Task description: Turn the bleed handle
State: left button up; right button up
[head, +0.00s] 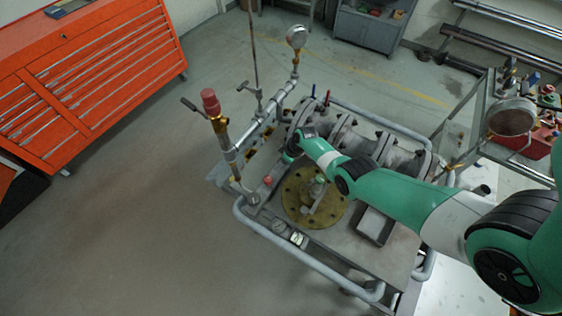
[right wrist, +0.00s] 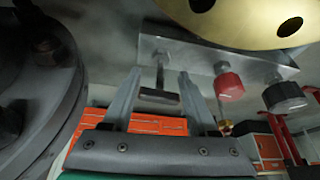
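In the right wrist view a dark T-shaped handle (right wrist: 158,96) hangs on a short stem from a pale metal block (right wrist: 205,62); it looks like the bleed handle. My right gripper (right wrist: 158,78) is open, with one finger on each side of this handle. I cannot tell if either finger touches it. The block also carries a red knob (right wrist: 229,86) and dark knobs (right wrist: 284,97). In the head view my right gripper (head: 291,151) is small, beside the grey pipe flanges at the cart's back, and its fingers and the handle cannot be made out. My left gripper is not in view.
A brass flange (head: 297,213) and a shallow tray (head: 376,227) sit on the cart. A gauge (head: 297,37) and a pipe with a red top (head: 209,98) stand on its left side. An orange tool chest (head: 85,75) is at left. The floor between is clear.

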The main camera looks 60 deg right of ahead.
jog(key=c, duration=0.8)
jog(key=shift+c, duration=0.2)
